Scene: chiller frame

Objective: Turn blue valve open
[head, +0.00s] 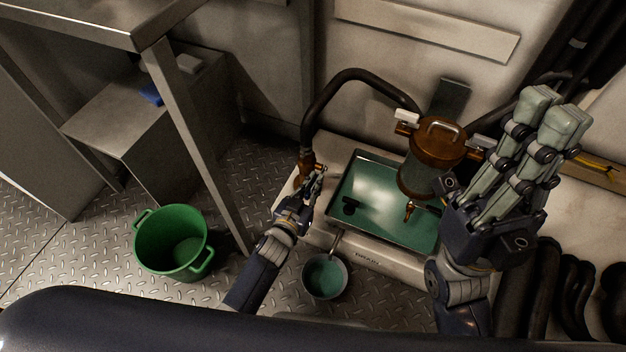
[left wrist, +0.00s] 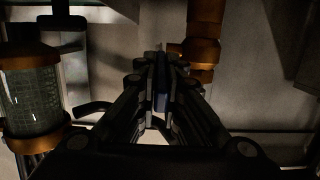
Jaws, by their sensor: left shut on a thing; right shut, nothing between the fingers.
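My left gripper (head: 317,182) is beside the copper fitting (head: 307,160) at the end of the black hose, at the left edge of the drain tray. In the left wrist view the fingers (left wrist: 161,88) are closed together on a narrow dark blue piece (left wrist: 161,102), which looks like the blue valve's handle. The copper pipe (left wrist: 203,40) stands just to the right of the fingertips there. In the head view the fingers hide most of the valve, so I cannot tell its angle. My right gripper (head: 552,112) is shut and empty, raised at the right.
The drain tray (head: 432,246) holds greenish liquid. A copper-topped canister (head: 437,139) stands over it and also shows in the left wrist view (left wrist: 32,92). A small round cup (head: 325,277) is at the tray's front. A green bucket (head: 172,240) stands on the floor at left.

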